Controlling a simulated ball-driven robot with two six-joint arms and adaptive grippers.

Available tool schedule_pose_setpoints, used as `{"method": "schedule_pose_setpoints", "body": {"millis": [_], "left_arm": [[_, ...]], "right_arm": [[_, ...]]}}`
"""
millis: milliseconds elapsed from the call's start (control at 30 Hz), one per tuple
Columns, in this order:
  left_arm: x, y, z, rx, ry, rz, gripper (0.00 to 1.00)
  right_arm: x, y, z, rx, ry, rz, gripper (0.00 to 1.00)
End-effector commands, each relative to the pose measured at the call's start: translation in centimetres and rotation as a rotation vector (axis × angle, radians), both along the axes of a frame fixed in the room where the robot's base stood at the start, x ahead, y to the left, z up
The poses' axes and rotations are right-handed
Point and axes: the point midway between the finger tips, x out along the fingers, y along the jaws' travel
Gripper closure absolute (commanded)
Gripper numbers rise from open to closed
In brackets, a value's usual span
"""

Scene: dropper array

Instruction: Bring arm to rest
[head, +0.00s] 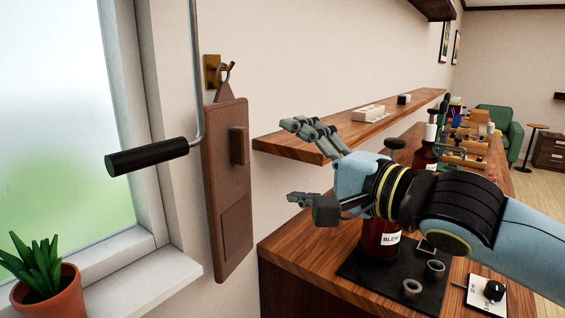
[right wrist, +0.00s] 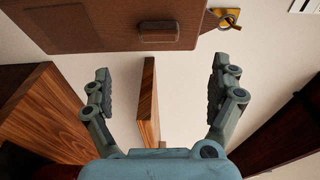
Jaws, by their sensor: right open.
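My right gripper (head: 292,162) reaches in from the right in the head view. It is open and empty, in front of the left end of the wooden wall shelf (head: 285,147). In the right wrist view its two fingers (right wrist: 157,90) stand wide apart, with the shelf's end (right wrist: 149,98) showing between them. A brown flat board (head: 228,190) hangs from a brass wall hook (head: 220,70), left of the gripper and apart from it. The board also shows at the top of the right wrist view (right wrist: 100,25). My left gripper is not in view.
A crank with a black handle (head: 148,156) hangs by the window. A potted plant (head: 47,290) stands on the sill. Below my right arm, a labelled red-brown bottle (head: 379,240) and small grey cups (head: 411,288) stand on a black mat (head: 362,277) on the wooden counter.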

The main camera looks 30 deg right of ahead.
Motion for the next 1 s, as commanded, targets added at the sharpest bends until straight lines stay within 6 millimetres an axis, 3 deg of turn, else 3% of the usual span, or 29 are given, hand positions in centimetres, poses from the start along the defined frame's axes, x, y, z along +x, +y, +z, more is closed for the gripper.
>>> {"method": "schedule_pose_setpoints", "body": {"millis": [267,367,467,567,700,800,1000], "left_arm": [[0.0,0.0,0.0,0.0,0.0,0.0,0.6],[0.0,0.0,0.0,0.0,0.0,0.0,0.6],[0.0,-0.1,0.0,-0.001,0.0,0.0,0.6],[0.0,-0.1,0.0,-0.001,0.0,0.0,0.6],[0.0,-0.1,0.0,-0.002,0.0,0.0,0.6],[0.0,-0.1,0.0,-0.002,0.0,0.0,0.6],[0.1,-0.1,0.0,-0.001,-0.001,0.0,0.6]], "right_arm": [[-0.2,-0.1,-0.3,-0.018,0.008,-0.008,0.07],[-0.6,-0.6,-1.9,-0.122,0.053,-0.048,0.07],[-1.7,-1.4,-5.0,-0.335,0.162,-0.095,0.07],[-4.0,-2.1,-9.2,-0.617,0.328,-0.089,0.07],[-8.4,-2.2,-14.3,-0.98,0.56,0.064,0.07],[-11.5,-1.8,-16.8,-1.167,0.676,0.224,0.07],[-17.1,-0.4,-19.9,-1.403,0.801,0.577,0.07]]}}
